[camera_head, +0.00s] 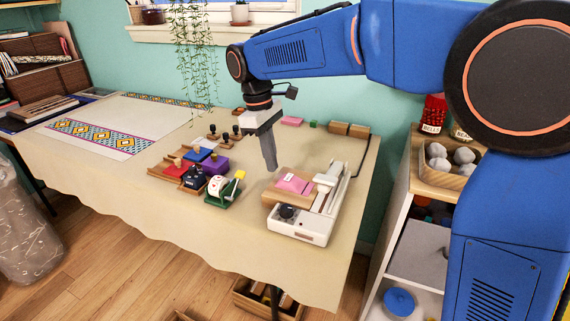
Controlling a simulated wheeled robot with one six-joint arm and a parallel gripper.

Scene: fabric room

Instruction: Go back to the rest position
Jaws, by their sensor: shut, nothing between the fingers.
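My gripper (270,166) points down above the table (160,213), its grey fingers closed together with nothing between them. It hangs just left of and behind a white machine (297,229) that carries a wooden block with a pink piece (294,184) on top. To its left are several stamps and coloured pads, including a purple pad (215,164), a red pad (176,170) and a green stamp base (222,195). My blue arm reaches in from the right, across the upper part of the view.
Patterned cloth (100,138) lies on the left of the table. Wooden blocks (349,130) stand at the back right. A trailing plant (190,40) hangs from the windowsill. A shelf with a basket of grey balls (447,166) stands at right. The table's front left is clear.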

